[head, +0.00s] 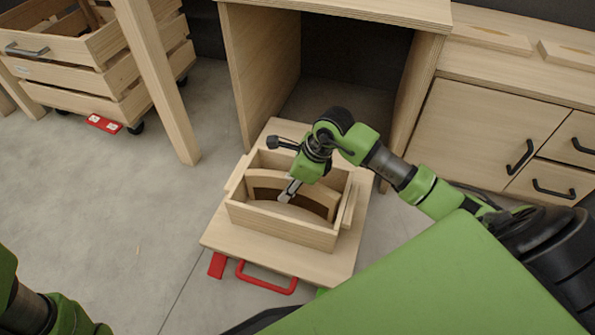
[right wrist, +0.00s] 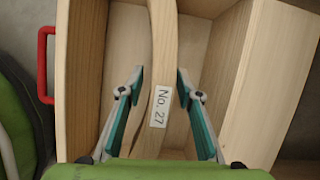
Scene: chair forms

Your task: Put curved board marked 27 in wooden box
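The curved board marked No. 27 (right wrist: 163,60) stands on edge inside an open wooden box, its label facing up in the right wrist view. It also shows as a bowed strip inside the box in the head view (head: 318,202). The wooden box (head: 282,226) has its front wall on the left in the right wrist view (right wrist: 86,60). My right gripper (head: 289,191) is lowered at the box, fingers apart on either side of the board (right wrist: 160,78). A gap shows at the left finger; contact on the right cannot be told. My left gripper is out of view.
The box sits on a low wooden platform (head: 228,237) with a red handle (head: 266,284). A wooden bench (head: 262,60) with an open bay stands behind it. A slatted crate cart (head: 85,68) stands at upper left, a drawer cabinet (head: 490,125) at right. Floor at left is clear.

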